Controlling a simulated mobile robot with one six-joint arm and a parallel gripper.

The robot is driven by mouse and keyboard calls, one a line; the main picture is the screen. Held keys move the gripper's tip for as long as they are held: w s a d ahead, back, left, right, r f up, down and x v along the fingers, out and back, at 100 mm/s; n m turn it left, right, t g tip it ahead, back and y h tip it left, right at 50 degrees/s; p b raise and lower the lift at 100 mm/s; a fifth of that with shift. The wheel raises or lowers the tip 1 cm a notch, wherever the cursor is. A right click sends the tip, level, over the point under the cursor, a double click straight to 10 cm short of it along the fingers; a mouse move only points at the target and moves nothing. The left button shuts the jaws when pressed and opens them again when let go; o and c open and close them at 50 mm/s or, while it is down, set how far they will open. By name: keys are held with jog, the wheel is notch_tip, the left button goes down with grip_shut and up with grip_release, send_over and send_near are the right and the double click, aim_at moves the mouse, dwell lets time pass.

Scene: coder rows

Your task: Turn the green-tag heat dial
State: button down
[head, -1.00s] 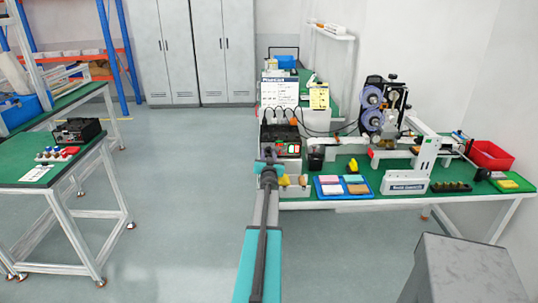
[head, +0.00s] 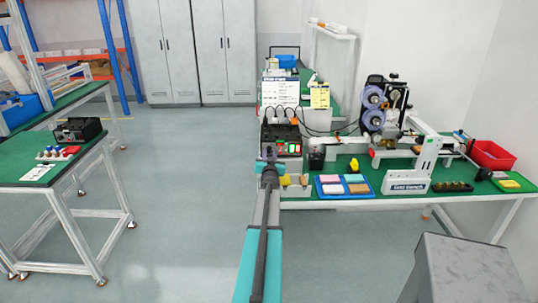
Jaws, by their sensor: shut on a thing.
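The black control box (head: 284,134) stands at the left end of the right-hand green bench, with small red and green lit displays (head: 288,148) on its front. My gripper (head: 268,158) is at the lower left of the box's front. It is shut on a heat dial there, which the gripper itself mostly hides. The green tag and the dial's angle are too small or hidden to make out.
A blue tray (head: 343,186) of coloured pads lies right of the box, with a dark cup (head: 316,158) between. Further right are a white machine (head: 428,160) and a red bin (head: 492,155). A grey cabinet (head: 465,270) stands front right; floor is open to the left.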

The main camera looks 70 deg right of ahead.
jog(key=shift+w+a+f+n+b, duration=0.1)
jog(key=shift+a+f+n+b, duration=0.1)
jog(key=shift+n+b, duration=1)
jog(key=shift+b, duration=0.15)
jog(key=shift+r+n+b, duration=0.1)
jog(key=shift+n+b, duration=1.1)
jog(key=shift+n, duration=0.5)
jog(key=c, duration=1.8)
grip_release()
jog(key=shift+r, duration=0.1)
jog(key=shift+d, duration=0.1)
jog(key=shift+s, duration=0.2)
